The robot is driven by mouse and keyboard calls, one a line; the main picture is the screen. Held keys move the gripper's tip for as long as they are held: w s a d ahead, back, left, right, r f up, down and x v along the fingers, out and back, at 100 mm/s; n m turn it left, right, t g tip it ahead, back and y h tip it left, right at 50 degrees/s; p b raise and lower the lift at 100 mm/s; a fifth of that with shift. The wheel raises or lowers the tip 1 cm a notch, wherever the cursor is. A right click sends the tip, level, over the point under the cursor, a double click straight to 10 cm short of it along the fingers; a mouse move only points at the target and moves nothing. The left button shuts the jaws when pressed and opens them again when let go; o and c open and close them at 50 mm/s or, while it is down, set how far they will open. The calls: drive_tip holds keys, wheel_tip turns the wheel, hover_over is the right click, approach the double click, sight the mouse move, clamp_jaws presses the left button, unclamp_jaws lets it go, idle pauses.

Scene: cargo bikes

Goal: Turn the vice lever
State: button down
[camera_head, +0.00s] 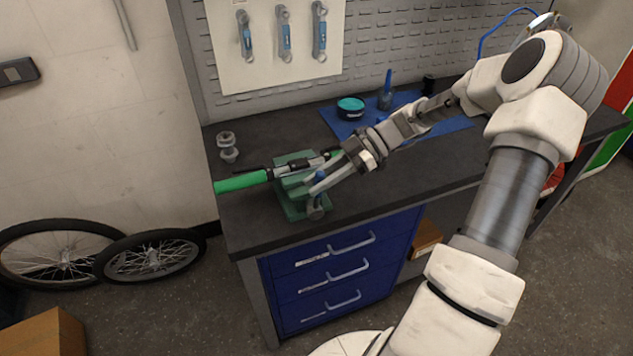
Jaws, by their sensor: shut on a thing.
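The green bench vice (292,203) stands at the left front part of the dark workbench. A bar with a green grip (242,182) runs through its jaws and sticks out to the left. The vice lever (318,207) shows at the front of the vice, close to the bench's front edge. My gripper (318,184) reaches in from the right, and its fingers are shut on the lever at the front of the vice. The fingers and wrist cover part of the lever and the vice's right side.
The workbench (255,232) has blue drawers (335,265) below. A teal tin (350,107) and a blue brush (386,92) stand on a blue mat behind my arm. A metal part (227,147) stands at the back left. Wrenches (284,35) hang above. Wheels (60,251) lean at left.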

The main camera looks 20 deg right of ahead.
drive_tip(key=shift+d, duration=0.3)
drive_tip(key=c, duration=0.9)
unclamp_jaws()
drive_tip(key=shift+d, duration=0.1)
drive_tip(key=shift+o, duration=1.1)
drive_tip(key=v, duration=1.7)
drive_tip(key=shift+d, duration=0.1)
drive_tip(key=shift+c, duration=0.2)
